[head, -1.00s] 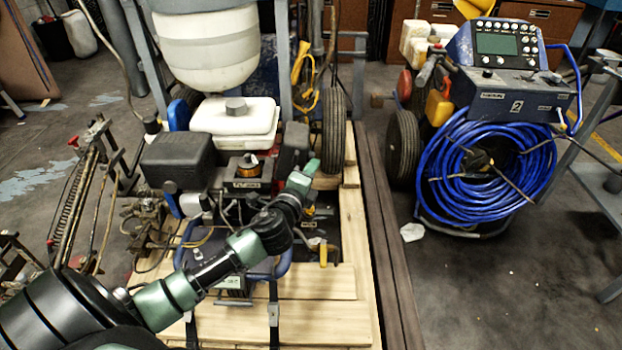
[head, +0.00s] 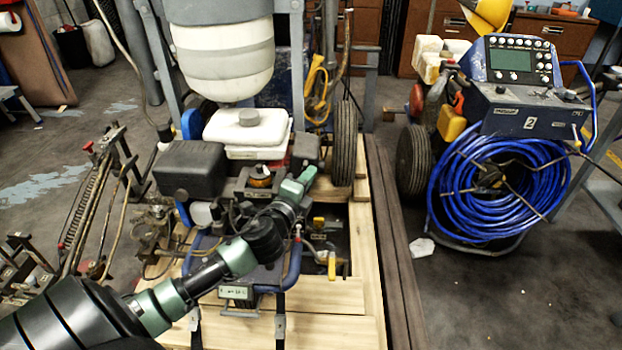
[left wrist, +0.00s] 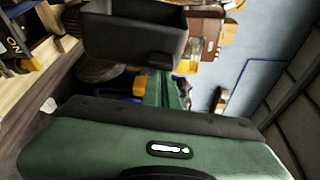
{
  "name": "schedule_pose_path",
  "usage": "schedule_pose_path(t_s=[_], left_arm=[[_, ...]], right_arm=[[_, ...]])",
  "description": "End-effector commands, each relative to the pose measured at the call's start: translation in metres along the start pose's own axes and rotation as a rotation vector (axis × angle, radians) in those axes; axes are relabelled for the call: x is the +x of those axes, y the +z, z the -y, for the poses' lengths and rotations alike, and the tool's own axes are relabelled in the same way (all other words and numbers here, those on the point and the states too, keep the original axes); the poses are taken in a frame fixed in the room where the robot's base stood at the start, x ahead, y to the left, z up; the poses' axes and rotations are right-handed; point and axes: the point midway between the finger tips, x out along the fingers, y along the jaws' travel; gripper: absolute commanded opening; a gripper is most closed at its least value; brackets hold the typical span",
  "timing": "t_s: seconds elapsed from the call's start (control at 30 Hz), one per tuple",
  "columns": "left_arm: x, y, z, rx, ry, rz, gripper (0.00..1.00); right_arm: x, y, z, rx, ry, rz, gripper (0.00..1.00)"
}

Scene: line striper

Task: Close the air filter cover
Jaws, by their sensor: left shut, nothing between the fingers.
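The line striper's engine has a white tank (head: 247,128). A dark box-shaped housing (head: 190,168) is at its left, and a smaller dark part (head: 306,150) is at its right. I cannot tell for certain which is the air filter cover. My left gripper (head: 309,172) is shut and empty, just in front of the right-hand dark part; contact cannot be made out. In the left wrist view a dark hollow box (left wrist: 135,42), its inside partly visible, is at the upper middle, beyond my green gripper body. My right gripper is not in view.
A wheel (head: 343,143) stands right of the engine, on a wooden pallet (head: 365,230). A blue machine with coiled blue hose (head: 500,190) stands farther right. Spring and rod parts (head: 85,205) are at the left. Open floor (head: 480,290) is at the lower right.

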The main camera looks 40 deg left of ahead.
Motion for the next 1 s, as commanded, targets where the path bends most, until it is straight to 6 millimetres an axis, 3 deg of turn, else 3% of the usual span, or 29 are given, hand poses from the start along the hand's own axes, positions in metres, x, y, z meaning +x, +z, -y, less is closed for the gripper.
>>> schedule_pose_path(t_s=[0.67, 1.0], left_arm=[[-0.024, 0.067, 0.01, -0.567, -0.197, 0.006, 0.0], [-0.036, 0.104, -0.002, -0.872, -0.304, 0.006, 0.0]], right_arm=[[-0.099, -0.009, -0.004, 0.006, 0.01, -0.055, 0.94], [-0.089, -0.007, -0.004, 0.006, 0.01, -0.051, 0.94]])
